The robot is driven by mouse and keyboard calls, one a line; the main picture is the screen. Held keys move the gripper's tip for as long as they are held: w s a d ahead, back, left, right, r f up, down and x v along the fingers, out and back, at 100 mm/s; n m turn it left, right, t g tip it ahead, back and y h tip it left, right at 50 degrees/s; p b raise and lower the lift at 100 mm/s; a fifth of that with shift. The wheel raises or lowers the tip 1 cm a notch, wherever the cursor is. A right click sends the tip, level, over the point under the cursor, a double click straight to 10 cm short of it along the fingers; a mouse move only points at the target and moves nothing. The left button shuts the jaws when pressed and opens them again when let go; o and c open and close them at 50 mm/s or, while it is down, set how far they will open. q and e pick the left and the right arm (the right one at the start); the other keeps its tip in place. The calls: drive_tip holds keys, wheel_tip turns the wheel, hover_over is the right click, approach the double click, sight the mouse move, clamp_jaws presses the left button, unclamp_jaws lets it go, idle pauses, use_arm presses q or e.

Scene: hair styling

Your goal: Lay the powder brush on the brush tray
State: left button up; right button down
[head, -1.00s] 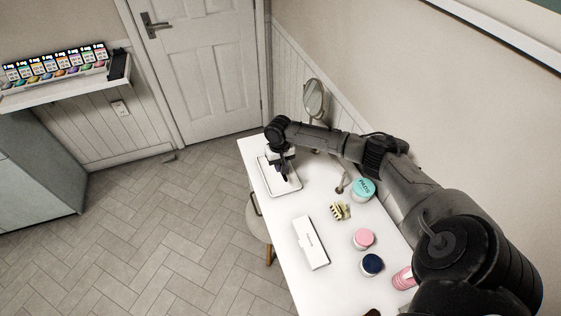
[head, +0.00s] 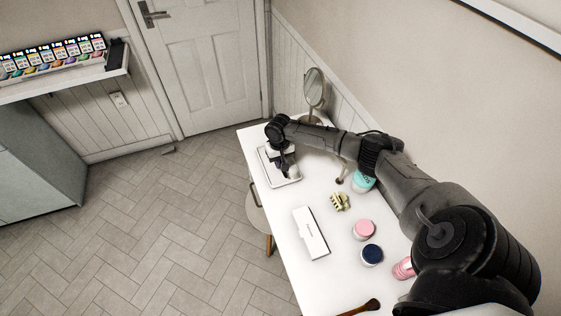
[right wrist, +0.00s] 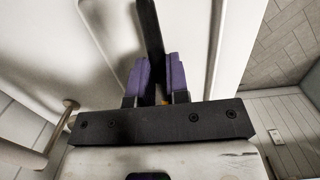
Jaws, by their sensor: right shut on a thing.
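The brush tray (head: 291,183), a shallow white tray, lies at the table's far left end in the head view. My right gripper (head: 288,166) is over it. In the right wrist view the purple fingers of my right gripper (right wrist: 160,78) are shut on a long dark piece, which I take to be the powder brush (right wrist: 151,30). Its lower part is hidden between the fingers, and I cannot tell whether it touches the tray. The tray's pale rim (right wrist: 216,40) runs beside it. My left gripper is not in view.
Another brush with brown bristles (head: 373,304) lies at the near table edge. A white box (head: 311,232), hair claw (head: 340,201), pink jar (head: 364,229), navy jar (head: 372,254) and teal jar (head: 362,183) stand on the table. A round mirror (head: 315,88) stands behind the tray.

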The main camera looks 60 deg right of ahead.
drive_tip(key=c, duration=1)
unclamp_jaws()
drive_tip(key=shift+c, duration=0.2)
drive_tip(key=shift+d+r, duration=0.1)
drive_tip(key=shift+r, duration=0.45)
wheel_tip(320, 180, up, 13)
drive_tip(key=b, duration=0.2)
drive_tip(key=shift+w+d+f, duration=0.15)
drive_tip(key=shift+w+d, duration=0.2)
drive_tip(key=shift+w, duration=0.1)
